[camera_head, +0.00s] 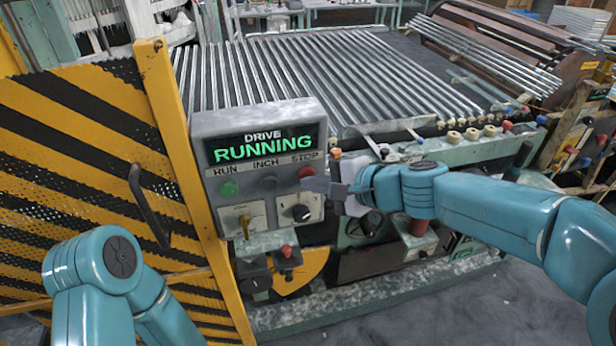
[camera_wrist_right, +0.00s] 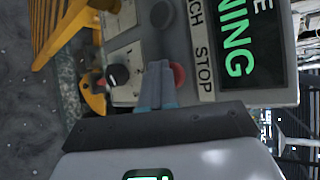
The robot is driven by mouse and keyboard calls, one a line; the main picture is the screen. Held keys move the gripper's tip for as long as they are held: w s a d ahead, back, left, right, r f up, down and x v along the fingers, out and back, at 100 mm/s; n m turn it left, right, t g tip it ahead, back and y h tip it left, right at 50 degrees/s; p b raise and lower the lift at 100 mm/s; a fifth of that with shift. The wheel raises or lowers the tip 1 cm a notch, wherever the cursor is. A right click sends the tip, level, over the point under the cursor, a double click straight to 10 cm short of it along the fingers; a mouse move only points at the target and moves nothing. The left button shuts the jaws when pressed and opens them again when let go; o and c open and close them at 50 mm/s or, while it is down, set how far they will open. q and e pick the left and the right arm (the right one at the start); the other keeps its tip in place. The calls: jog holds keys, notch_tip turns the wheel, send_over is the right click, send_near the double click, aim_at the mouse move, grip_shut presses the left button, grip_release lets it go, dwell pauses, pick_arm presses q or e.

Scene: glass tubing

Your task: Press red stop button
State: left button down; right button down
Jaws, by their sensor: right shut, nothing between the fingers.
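The red stop button (camera_head: 306,172) sits under the word STOP on a grey control box (camera_head: 207,128).
A green button (camera_head: 229,189) and a dark INCH button (camera_head: 267,183) sit left of the stop button. A yellow-black striped guard (camera_head: 80,150) stands left. Glass tubes (camera_head: 290,75) lie behind.

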jog(key=shift+s+d+b, duration=0.3)
jog(key=shift+s+b, duration=0.2)
jog(key=shift+s, duration=0.3)
jog(key=shift+f, duration=0.1)
jog(key=s, duration=0.1)
jog(key=s+d+b, duration=0.1)
jog(key=s, duration=0.1)
jog(key=s+b, duration=0.1)
jog(key=shift+s+d, duration=0.25)
jog(key=shift+s, duration=0.15)
